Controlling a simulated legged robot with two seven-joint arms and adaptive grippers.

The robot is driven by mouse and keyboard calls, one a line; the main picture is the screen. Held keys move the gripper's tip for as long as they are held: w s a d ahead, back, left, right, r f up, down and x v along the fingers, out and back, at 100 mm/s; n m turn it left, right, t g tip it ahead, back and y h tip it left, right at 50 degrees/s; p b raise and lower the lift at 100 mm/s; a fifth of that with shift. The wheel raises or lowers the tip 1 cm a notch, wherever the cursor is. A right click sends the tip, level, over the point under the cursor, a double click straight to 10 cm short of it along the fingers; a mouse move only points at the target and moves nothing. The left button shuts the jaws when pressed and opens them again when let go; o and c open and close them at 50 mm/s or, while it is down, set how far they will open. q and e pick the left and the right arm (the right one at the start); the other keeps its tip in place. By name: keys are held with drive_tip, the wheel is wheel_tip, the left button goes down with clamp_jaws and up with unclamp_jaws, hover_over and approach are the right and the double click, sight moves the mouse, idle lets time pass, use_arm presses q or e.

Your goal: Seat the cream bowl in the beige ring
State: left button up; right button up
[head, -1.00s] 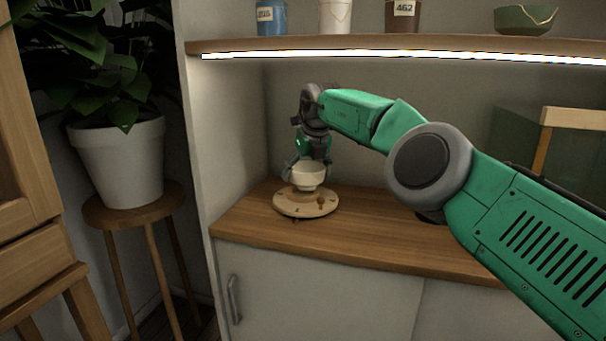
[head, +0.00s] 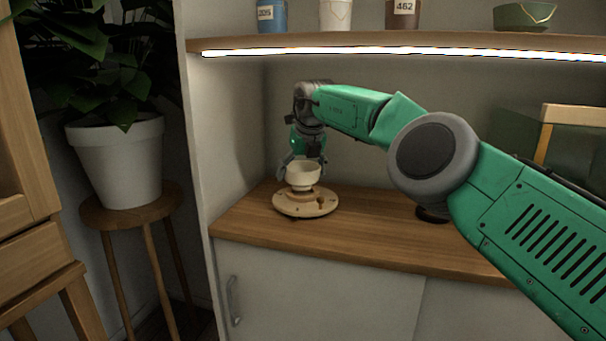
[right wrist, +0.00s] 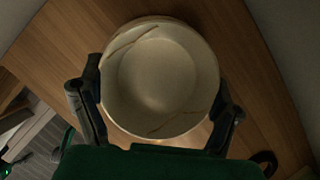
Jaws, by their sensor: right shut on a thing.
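The cream bowl (head: 303,176) is upright over the middle of the round beige ring base (head: 289,207) on the wooden counter. My right gripper (head: 303,163) is shut on the bowl from behind and above. In the right wrist view the bowl (right wrist: 158,80) fills the space between the two dark fingers, with gold-brown seams on its wall. The bowl hides the middle of the ring, so I cannot tell whether its foot touches it. My left gripper is not in view.
A small brown peg (head: 320,202) stands on the base's right side. A lit shelf (head: 400,46) with cups and a green bowl (head: 525,16) is above. A glass-sided case (head: 545,130) stands at the right.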

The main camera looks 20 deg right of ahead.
drive_tip(key=shift+a+f, duration=0.3)
drive_tip(key=shift+a, duration=0.05)
drive_tip(key=shift+d+f+b, duration=0.45)
drive_tip(key=shift+f+b, duration=0.05)
drive_tip(key=shift+b, duration=0.1)
drive_tip(key=shift+a+f, duration=0.3)
drive_tip(key=shift+b, duration=0.3)
drive_tip(key=o, duration=1.2)
drive_tip(key=shift+d+f, duration=0.1)
drive_tip(key=shift+c, duration=0.2)
